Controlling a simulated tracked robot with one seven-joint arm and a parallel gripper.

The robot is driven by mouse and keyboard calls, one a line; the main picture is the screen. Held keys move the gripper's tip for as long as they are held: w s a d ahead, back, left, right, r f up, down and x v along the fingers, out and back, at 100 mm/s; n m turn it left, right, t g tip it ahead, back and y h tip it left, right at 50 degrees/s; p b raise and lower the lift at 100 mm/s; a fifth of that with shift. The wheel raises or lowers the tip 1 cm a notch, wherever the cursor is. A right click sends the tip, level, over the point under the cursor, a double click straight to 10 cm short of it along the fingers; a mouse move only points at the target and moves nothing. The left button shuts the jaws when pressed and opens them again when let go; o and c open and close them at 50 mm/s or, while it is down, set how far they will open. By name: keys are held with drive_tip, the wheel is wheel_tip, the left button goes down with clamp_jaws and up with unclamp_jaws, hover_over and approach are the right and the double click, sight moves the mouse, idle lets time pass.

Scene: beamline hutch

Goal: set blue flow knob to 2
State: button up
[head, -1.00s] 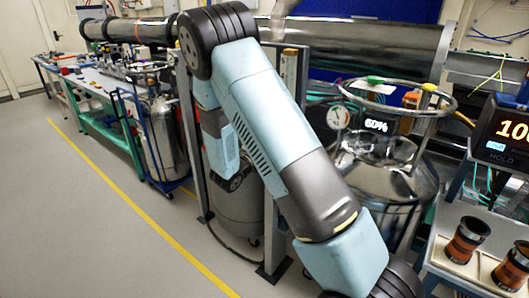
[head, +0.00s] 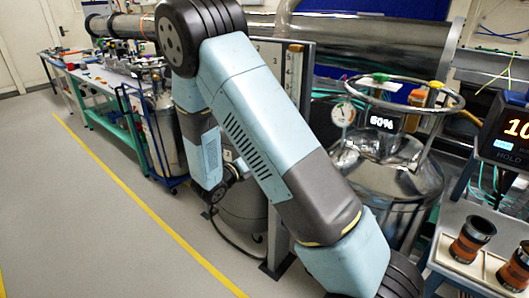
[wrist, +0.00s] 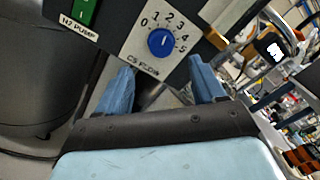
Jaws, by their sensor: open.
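The blue flow knob (wrist: 160,42) is on a white dial plate (wrist: 143,52) numbered 0 to 5 and labelled CS FLOW, on a dark panel in the wrist view. A small light mark shows on the knob, but I cannot tell surely which number it points to. My gripper (wrist: 160,66) is open and empty, its two blue fingers apart below the knob in the picture, one toward each side. The knob appears beyond the fingertips, not between them. In the head view my arm crosses the middle; the knob and the fingers cannot be made out there.
A green switch (wrist: 84,12) labelled N2 PUMP is left of the dial. In the head view, a shiny dewar (head: 385,185) with a ring rail and a 60% display (head: 381,123) stands right of my arm. A bench (head: 105,75) is at the left; the floor (head: 90,220) there is clear.

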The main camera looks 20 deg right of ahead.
drive_tip(key=shift+v, duration=2.55)
drive_tip(key=s+d+r+m+g+y, duration=0.5)
drive_tip(key=s+d+r+m+g, duration=0.5)
drive_tip(key=s+d+r+m, duration=0.6)
drive_tip(key=s+a+r+m+t+y, duration=0.2)
drive_tip(key=s+r+m+y, duration=0.2)
drive_tip(key=m, duration=0.5)
drive_tip(key=s+a+r+m+t+y, duration=0.3)
drive_tip(key=s+r+m+y, duration=0.1)
drive_tip(key=s+m, duration=0.5)
drive_tip(key=shift+a+y, duration=0.2)
drive_tip(key=shift+y, duration=0.6)
drive_tip(key=shift+s, duration=0.1)
